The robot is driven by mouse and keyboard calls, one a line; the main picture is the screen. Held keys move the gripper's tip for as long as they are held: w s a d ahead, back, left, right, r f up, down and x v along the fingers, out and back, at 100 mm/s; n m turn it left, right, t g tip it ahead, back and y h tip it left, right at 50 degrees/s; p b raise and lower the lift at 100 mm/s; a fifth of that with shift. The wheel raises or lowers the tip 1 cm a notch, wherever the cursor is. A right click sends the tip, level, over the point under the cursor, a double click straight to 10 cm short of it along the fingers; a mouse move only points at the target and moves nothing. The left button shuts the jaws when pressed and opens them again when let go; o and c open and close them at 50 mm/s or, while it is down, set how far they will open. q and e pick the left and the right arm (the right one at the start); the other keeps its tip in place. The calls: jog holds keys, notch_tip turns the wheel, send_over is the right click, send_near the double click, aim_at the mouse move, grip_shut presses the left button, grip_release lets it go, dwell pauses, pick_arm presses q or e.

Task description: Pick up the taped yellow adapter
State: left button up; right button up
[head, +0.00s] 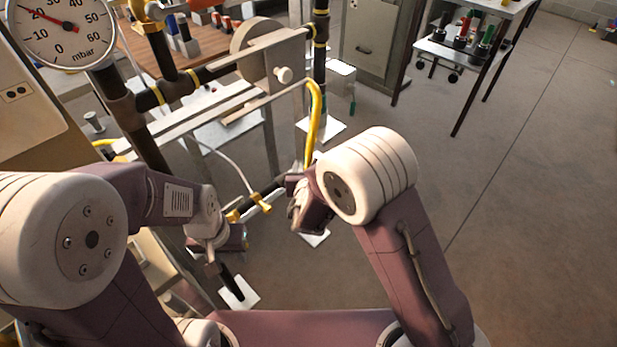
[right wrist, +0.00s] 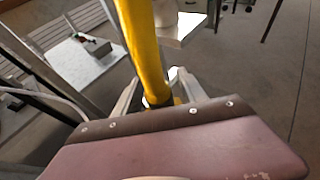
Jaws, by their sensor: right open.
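I cannot pick out a clearly taped yellow adapter. A bent yellow pipe (head: 316,112) comes down from the frame in the head view, toward my right gripper (head: 306,205). In the right wrist view the yellow pipe (right wrist: 146,45) runs down between the two spread fingers of my right gripper (right wrist: 160,82). Its lower end shows a dark part close to the palm. The fingers are open, and contact with the pipe cannot be made out. My left gripper (head: 232,240) is low beside the pipework; its fingers are not clear. Yellow fittings (head: 258,201) sit on a dark pipe between the arms.
A pressure gauge (head: 62,28) and a dark pipe frame with yellow bands stand at the left. A wooden bench (head: 150,62) is behind. A grey cabinet (head: 368,47) and a shelf cart (head: 455,55) with bottles stand at the back. The floor at right is clear.

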grip_shut()
jog(key=shift+r, duration=0.1)
notch_tip(320, 180, up, 5)
jog(key=shift+f+p, duration=0.1)
jog(key=shift+p, duration=0.95)
jog(key=d+r, duration=0.6)
jog(key=d, duration=0.5)
jog(key=shift+s+d+p, duration=0.25)
jog(key=shift+d+p, duration=0.1)
